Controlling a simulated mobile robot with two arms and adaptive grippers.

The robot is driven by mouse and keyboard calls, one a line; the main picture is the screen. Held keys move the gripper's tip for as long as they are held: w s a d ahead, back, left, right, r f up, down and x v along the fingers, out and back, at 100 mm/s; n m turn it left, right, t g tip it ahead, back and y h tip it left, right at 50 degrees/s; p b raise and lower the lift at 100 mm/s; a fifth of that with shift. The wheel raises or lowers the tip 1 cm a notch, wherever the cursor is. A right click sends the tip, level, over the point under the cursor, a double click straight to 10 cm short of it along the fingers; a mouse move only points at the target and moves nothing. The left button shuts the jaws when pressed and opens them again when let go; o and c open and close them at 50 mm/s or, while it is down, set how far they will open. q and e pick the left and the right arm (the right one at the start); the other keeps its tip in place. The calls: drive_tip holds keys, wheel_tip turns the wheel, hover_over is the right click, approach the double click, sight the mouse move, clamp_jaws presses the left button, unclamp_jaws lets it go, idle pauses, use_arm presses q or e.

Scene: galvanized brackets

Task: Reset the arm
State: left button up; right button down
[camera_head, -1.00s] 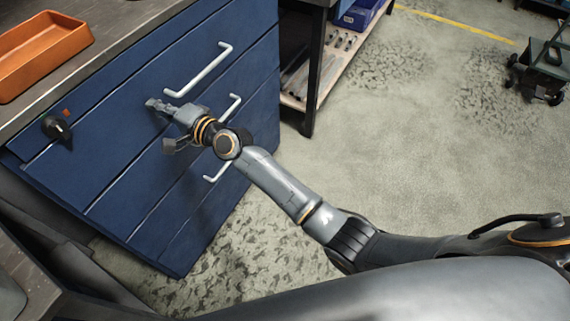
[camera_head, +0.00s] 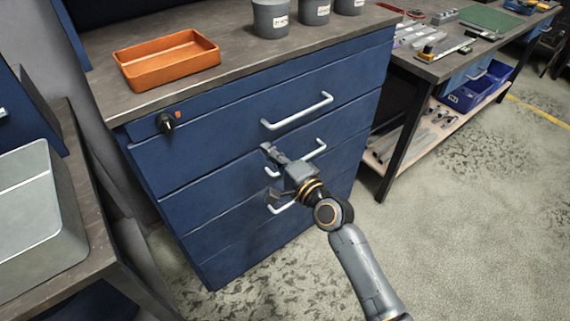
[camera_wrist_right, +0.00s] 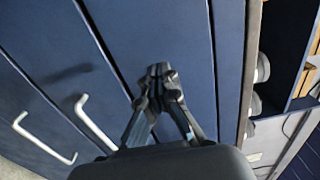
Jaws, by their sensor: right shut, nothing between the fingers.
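My right gripper (camera_head: 268,150) is in front of the blue drawer cabinet (camera_head: 222,133), near the handles of its upper drawers. In the right wrist view its fingers (camera_wrist_right: 160,72) are together with nothing between them, in front of the drawer fronts. Whether the fingertips touch the cabinet cannot be told. My right arm reaches up from the bottom of the head view. My left gripper is not in view.
The cabinet's drawers look closed, with white bar handles (camera_head: 298,111). An orange tray (camera_head: 150,80) and grey canisters (camera_head: 270,18) stand on top. A workbench (camera_head: 440,68) with tools and blue bins (camera_head: 465,95) stands at right. A grey container (camera_head: 35,215) is at left. Floor at right is clear.

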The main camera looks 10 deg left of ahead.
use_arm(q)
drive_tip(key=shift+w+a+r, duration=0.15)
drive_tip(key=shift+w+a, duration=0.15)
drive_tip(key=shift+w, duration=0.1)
use_arm(e)
drive_tip(key=v, duration=0.5)
drive_tip(key=shift+s+d+r, duration=0.1)
drive_tip(key=shift+s+d, duration=0.05)
drive_tip(key=shift+d, duration=0.1)
